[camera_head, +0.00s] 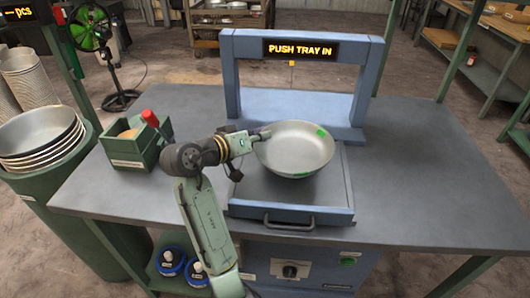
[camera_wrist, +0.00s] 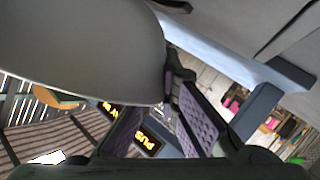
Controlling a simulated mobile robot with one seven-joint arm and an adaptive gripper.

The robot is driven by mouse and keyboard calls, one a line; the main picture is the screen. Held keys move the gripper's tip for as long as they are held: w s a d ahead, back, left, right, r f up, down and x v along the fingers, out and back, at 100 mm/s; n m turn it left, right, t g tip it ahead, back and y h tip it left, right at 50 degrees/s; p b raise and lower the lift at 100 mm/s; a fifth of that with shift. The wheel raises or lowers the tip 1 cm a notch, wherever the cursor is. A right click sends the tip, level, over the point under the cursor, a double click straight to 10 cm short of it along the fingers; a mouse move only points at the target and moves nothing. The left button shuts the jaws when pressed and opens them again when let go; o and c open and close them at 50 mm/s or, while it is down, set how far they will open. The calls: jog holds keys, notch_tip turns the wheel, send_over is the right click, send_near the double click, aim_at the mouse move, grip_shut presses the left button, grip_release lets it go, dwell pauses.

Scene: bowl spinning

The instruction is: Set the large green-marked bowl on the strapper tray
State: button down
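The large bowl (camera_head: 296,150) is metal, with green marks on its rim and lower side. In the head view it is upright over the flat strapper tray (camera_head: 263,188); I cannot tell whether its base touches the tray. My gripper (camera_head: 262,134) is at the bowl's left rim. In the wrist view the bowl (camera_wrist: 80,50) fills the upper left. The purple-padded fingers of my gripper (camera_wrist: 158,112) stand apart near its edge, with a gap between them. The bowl hides one fingertip; the other is beside the rim. Contact is unclear.
The strapper's blue arch (camera_head: 230,75) stands behind the tray, its sign reading "PUSH TRAY IN". A green bin (camera_head: 135,150) is on the table at left. Stacked bowls (camera_head: 40,135) stand farther left. The table's right side (camera_head: 430,190) is clear.

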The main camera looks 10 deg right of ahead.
notch_tip(320, 180, down, 4)
jog(key=b, duration=0.3)
jog(key=shift+r, duration=0.2)
jog(key=shift+f, duration=0.1)
jog(key=c, duration=2.3)
grip_release()
jog(key=shift+f, duration=0.15)
jog(key=o, duration=0.5)
